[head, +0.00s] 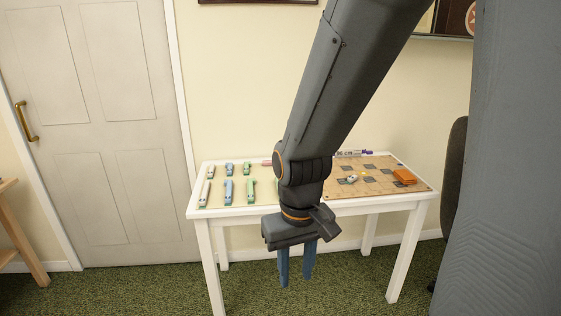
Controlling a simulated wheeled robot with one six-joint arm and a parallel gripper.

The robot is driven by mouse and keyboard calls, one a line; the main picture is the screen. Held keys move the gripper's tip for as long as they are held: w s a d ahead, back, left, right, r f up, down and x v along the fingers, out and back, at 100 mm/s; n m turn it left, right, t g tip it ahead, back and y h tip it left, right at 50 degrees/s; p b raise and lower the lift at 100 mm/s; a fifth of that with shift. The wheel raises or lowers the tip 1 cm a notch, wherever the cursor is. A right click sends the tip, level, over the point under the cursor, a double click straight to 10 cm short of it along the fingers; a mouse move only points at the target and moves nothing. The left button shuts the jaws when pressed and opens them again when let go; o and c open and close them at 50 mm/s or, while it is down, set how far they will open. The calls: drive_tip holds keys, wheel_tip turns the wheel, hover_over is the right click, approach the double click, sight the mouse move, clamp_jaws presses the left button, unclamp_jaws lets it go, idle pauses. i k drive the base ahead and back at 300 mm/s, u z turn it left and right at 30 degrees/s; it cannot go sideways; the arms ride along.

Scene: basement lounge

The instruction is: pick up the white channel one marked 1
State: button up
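Two narrow white pieces lie at the left end of the white table (312,209). One is the front white piece (204,193) and the other is the back white piece (210,171). Both are too small for me to read a marking, so I cannot tell which is marked 1. My gripper (296,283) hangs down in front of the table, to the right of the white pieces and apart from them. Its two blue fingers are apart with nothing between them. My arm hides the middle of the tabletop.
Beside the white pieces lie blue pieces (228,190) and green pieces (250,190) in two rows. On the right, a checkered board (385,188) holds a small white item (352,179) and an orange block (404,176). A dark chair (455,170) stands at the right.

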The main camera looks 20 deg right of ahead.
sight(353, 177)
drive_tip(key=z, duration=0.2)
drive_tip(key=i, duration=1.25)
drive_tip(key=z, duration=0.25)
